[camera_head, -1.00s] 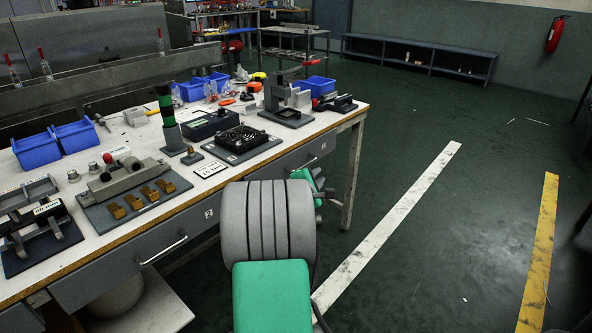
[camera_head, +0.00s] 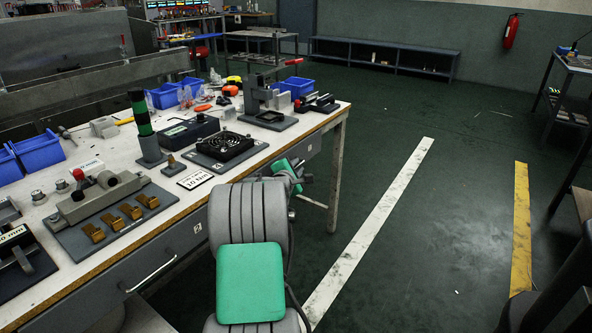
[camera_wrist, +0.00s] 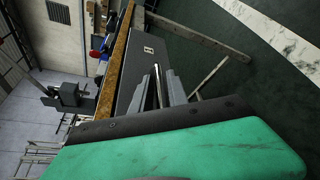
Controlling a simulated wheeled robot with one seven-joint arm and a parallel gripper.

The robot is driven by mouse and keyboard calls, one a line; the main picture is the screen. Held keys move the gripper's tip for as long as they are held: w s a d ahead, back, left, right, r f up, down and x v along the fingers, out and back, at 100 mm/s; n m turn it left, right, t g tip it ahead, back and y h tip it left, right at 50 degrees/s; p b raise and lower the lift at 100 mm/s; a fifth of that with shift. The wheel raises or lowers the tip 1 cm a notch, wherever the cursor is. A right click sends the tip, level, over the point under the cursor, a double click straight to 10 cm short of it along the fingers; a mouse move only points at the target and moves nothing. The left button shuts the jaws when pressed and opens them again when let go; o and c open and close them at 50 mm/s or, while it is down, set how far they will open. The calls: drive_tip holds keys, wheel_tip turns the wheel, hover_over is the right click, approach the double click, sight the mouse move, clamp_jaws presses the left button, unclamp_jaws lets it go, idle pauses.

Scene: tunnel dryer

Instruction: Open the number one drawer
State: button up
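The workbench has grey drawer fronts below its worn wooden edge. The drawer marked 2 (camera_head: 150,271) is shut, with a bar handle. The farther drawer front (camera_head: 311,149) shows near the bench's right end, and my arm hides its handle in the head view. In the wrist view, a dark drawer front (camera_wrist: 136,72) carries a small white label (camera_wrist: 149,50), too small to read surely. A shiny bar handle (camera_wrist: 158,83) stands out from it. My gripper (camera_wrist: 162,83) has its grey fingers apart, one on each side of the bar. Firm contact is not visible.
The bench top (camera_head: 120,151) holds a fan unit (camera_head: 225,147), a green-black stack light (camera_head: 143,125), a press (camera_head: 265,100) and blue bins (camera_head: 38,152). The bench leg (camera_head: 337,170) stands close beside my arm. Open floor lies right, with a rack (camera_head: 568,90) beyond.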

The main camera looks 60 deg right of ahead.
clamp_jaws()
idle(1.4)
